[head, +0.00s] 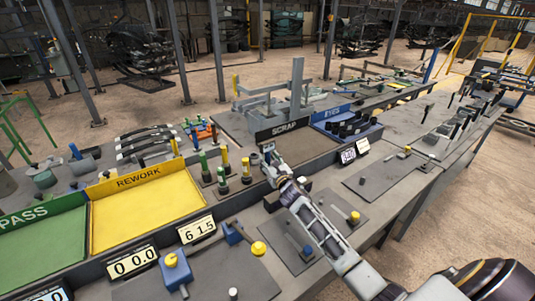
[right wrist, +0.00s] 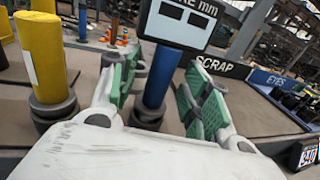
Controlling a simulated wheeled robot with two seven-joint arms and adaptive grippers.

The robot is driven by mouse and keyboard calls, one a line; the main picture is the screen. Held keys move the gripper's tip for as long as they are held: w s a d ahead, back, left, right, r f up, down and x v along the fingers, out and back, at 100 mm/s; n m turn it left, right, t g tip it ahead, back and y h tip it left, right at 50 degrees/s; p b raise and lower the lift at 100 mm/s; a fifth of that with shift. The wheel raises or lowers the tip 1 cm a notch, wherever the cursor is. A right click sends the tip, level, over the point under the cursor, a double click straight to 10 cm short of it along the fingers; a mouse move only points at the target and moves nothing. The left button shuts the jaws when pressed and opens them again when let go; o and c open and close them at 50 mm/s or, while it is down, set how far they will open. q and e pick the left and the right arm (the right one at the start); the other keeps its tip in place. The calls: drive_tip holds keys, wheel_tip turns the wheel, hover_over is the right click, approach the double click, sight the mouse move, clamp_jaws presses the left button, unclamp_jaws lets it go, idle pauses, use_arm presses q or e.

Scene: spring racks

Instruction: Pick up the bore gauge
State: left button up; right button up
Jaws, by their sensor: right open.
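The bore gauge (right wrist: 155,85) stands upright in the right wrist view. A gap shows on the right side; contact on the left is hard to tell. In the head view my right gripper (head: 273,164) is low over the bench beside the yellow-topped plug, and it largely hides the gauge. My left gripper is not in view.
A yellow plug (right wrist: 42,60) stands close left of the gripper. Green-handled plugs (head: 222,178) stand farther left. The yellow REWORK tray (head: 150,178) and dark SCRAP tray (head: 290,140) flank the spot. A blue EYES bin (head: 345,113) holds black parts.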

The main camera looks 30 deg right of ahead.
drive_tip(key=shift+w, duration=0.85)
drive_tip(key=c, duration=1)
